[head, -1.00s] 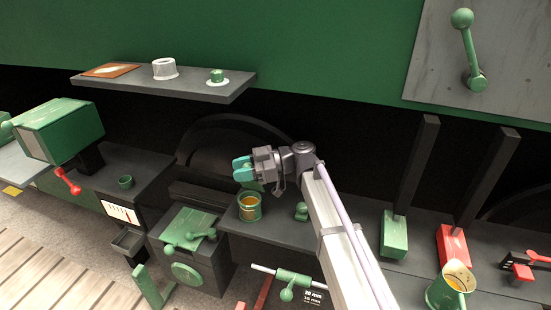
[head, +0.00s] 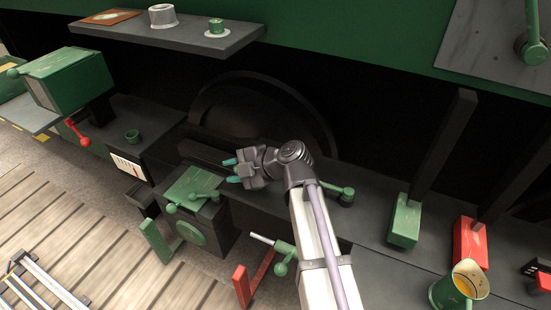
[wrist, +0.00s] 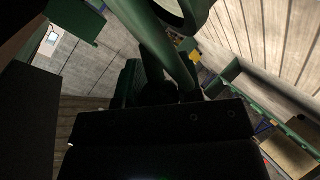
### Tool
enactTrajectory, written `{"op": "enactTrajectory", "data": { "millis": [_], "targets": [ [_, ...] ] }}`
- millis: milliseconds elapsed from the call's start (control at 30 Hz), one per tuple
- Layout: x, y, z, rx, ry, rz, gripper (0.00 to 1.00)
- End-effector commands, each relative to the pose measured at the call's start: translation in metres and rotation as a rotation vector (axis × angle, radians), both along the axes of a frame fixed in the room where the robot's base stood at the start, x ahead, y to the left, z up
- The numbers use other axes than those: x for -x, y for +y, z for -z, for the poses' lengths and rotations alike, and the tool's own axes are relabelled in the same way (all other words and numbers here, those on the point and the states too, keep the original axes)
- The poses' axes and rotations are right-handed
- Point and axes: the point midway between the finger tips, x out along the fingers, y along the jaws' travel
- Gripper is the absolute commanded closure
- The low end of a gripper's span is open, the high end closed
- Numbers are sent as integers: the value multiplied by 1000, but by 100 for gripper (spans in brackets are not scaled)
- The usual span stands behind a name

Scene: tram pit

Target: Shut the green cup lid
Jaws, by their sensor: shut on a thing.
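My gripper (head: 233,171), with its teal fingertips, is over the grey bench in the middle of the head view, pointing left. The open green cup with amber contents, visible earlier just below it, is now hidden behind my gripper and arm. In the wrist view a thick green bar (wrist: 170,50) runs down to the dark jaws, with a round green rim (wrist: 182,12) at the top. My gripper is shut on this green part. Whether it is the cup's lid cannot be told for sure, and the lid's angle does not show.
A green box with levers (head: 195,190) stands left of my gripper. A green knob (head: 347,195) is right of my arm. Green (head: 404,222) and red (head: 470,243) pedestals with dark posts stand further right, near a green mug (head: 459,287). A shelf (head: 185,40) hangs above.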

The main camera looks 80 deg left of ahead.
Motion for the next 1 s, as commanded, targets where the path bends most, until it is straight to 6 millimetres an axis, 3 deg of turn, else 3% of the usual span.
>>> {"op": "enactTrajectory", "data": {
  "millis": [133,533,567,833,1000],
  "targets": [
    [9,-3,13,-75,-52,-9,100],
    [-5,-2,19,-152,-108,11,100],
    [-5,-2,19,-151,-108,11,66],
    [-5,-2,19,-150,-107,10,41],
    [-5,-2,19,-150,-107,10,41]
  ]
}}
